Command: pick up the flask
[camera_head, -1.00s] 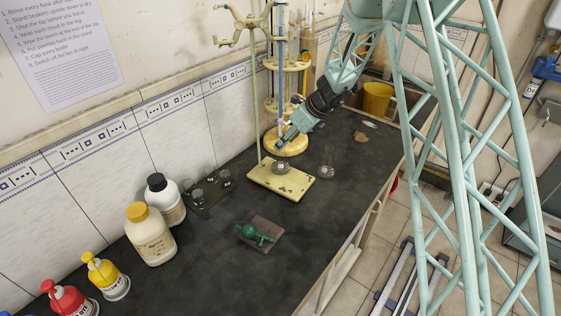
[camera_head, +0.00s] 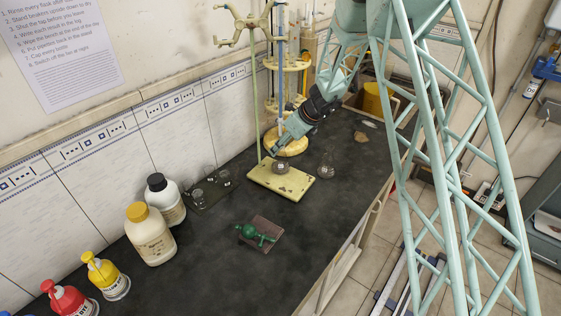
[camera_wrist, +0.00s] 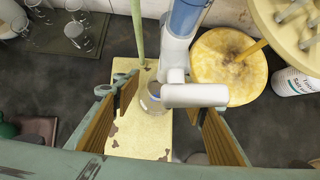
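A small round glass vessel, apparently the flask (camera_head: 281,167), stands on the pale yellow stand plate (camera_head: 296,186). In the wrist view the glass (camera_wrist: 152,105) is partly hidden under a white and blue burette tap (camera_wrist: 193,95). My gripper (camera_head: 272,148) is just above and behind it in the head view. In the wrist view my gripper (camera_wrist: 166,96) is open, its wood-coloured pads apart on either side of the glass and tap. I see no contact. Another clear glass piece (camera_head: 326,170) is on the bench right of the plate; its kind is unclear.
A green stand rod (camera_head: 255,100) and a round yellow rack (camera_head: 290,145) are close to my gripper. Small beakers stand on a dark tray (camera_head: 205,203) at left. A green object lies on a brown tile (camera_head: 268,243) in front. Bottles (camera_head: 150,240) line the left.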

